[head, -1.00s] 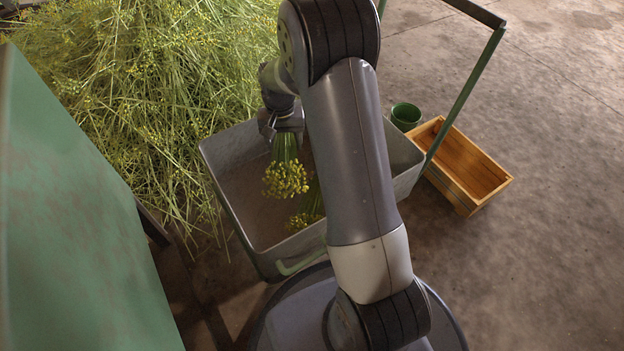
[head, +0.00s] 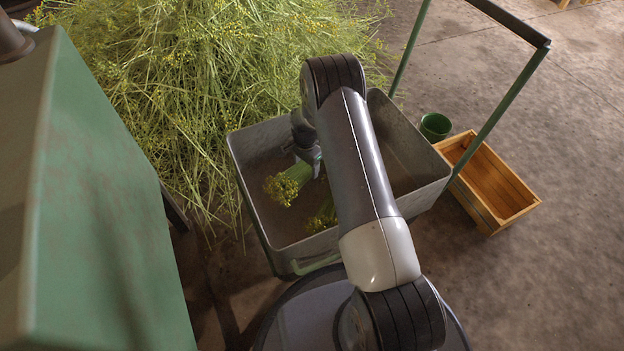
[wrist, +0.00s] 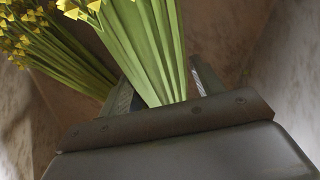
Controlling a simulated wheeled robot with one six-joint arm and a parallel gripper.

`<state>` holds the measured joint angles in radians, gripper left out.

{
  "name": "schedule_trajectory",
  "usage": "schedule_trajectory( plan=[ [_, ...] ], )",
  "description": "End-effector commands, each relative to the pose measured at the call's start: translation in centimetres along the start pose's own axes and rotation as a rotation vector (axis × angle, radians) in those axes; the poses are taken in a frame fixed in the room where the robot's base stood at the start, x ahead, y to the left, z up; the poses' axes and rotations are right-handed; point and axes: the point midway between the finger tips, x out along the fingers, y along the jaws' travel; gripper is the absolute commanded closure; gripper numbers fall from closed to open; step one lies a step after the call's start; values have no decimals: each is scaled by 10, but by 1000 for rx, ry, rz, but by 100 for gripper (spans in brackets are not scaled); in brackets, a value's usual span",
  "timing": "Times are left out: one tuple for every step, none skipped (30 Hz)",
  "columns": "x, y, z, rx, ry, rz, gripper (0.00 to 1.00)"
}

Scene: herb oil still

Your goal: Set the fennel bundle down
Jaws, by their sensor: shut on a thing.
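The fennel bundle (head: 290,183), green stems with yellow flower heads, is inside the grey metal bin (head: 418,192) of a cart. My gripper (head: 309,156) is shut on its stems, down within the bin, with the heads pointing to the lower left. The wrist view shows the held bundle's stems (wrist: 148,45) between my gripper's fingers (wrist: 163,88). A second fennel bundle (head: 322,216) lies in the bin close by; it also shows at the left of the wrist view (wrist: 48,48). My arm hides part of the bin. Whether the held bundle touches the bin floor is unclear.
A large fennel heap (head: 200,90) stands behind and left of the bin. A green metal body (head: 110,210) fills the left. The cart's green handle frame (head: 505,92), a green bucket (head: 435,126) and a wooden crate (head: 518,210) are at the right. Concrete floor beyond is open.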

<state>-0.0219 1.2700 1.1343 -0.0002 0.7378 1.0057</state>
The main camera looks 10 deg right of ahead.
Motion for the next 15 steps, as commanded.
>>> schedule_trajectory(
  plan=[
    [13,0,0,0,-1,1,67],
    [17,0,0,-1,-1,1,67],
    [21,0,0,-1,0,0,67],
    [23,0,0,-1,0,-1,67],
    [25,0,0,-1,1,-1,67],
    [28,0,0,-1,1,-1,67],
    [32,0,0,-1,0,-1,67],
    [36,0,0,-1,0,0,67],
    [43,0,0,-2,0,0,67],
    [48,0,0,-2,0,0,67],
    [52,0,0,-2,0,0,67],
    [57,0,0,-2,0,1,67],
    [59,0,0,-2,0,1,67],
    [59,0,0,-2,0,0,67],
    [58,0,0,-2,0,-1,67]
  ],
)
